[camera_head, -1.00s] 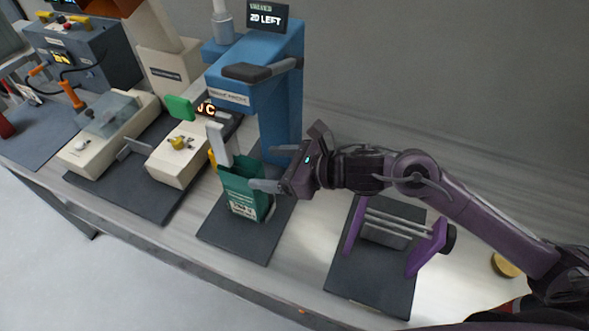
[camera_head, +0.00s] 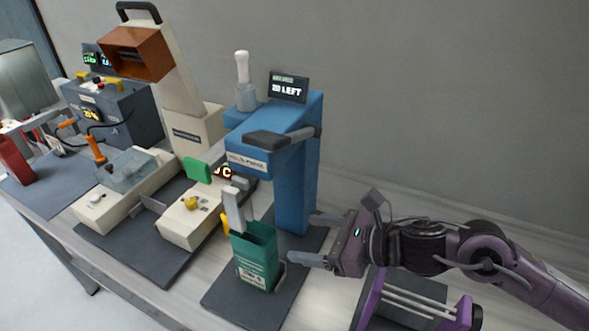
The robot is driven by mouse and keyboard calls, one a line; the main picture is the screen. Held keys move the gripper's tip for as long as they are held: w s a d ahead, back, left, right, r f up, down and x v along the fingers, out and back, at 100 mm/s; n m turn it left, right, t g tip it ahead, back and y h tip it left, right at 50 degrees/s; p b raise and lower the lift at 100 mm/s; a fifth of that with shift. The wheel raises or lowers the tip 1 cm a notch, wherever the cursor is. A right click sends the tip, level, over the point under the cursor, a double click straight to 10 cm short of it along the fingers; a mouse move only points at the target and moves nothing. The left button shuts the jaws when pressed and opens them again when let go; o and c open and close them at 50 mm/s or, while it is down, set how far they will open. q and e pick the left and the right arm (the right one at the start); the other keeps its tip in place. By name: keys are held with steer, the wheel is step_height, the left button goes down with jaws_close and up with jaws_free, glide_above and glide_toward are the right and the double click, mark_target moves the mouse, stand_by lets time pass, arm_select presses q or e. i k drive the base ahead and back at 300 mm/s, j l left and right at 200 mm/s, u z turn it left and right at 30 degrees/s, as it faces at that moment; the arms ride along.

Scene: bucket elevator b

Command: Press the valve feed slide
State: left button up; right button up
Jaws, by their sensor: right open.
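The blue valve machine (camera_head: 297,185) stands on a dark mat at the middle of the bench, with a small screen (camera_head: 289,87) reading "20 LEFT" on top. A black bar-like handle (camera_head: 281,137) juts from its upper front; I cannot tell for certain which part is the feed slide. A green bin (camera_head: 256,256) stands at its foot, with a grey upright piece at its left. My right gripper (camera_head: 308,240) is open and empty, just right of the bin and the machine's lower column, its fingers pointing left. My left gripper is not in view.
A cream machine (camera_head: 196,217) with a green paddle (camera_head: 197,169) stands left of the blue one. A tall cream machine with an orange-brown hood (camera_head: 139,53) is behind. A purple-ended rack (camera_head: 371,300) lies below my right arm. The wall behind is bare.

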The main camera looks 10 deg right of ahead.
mark_target(201, 171)
steer(key=k+j, duration=0.15)
steer(key=k, duration=0.35)
steer(key=k+j, duration=0.15)
steer(key=k, duration=0.35)
steer(key=k+j, duration=0.15)
steer(key=k, duration=0.3)
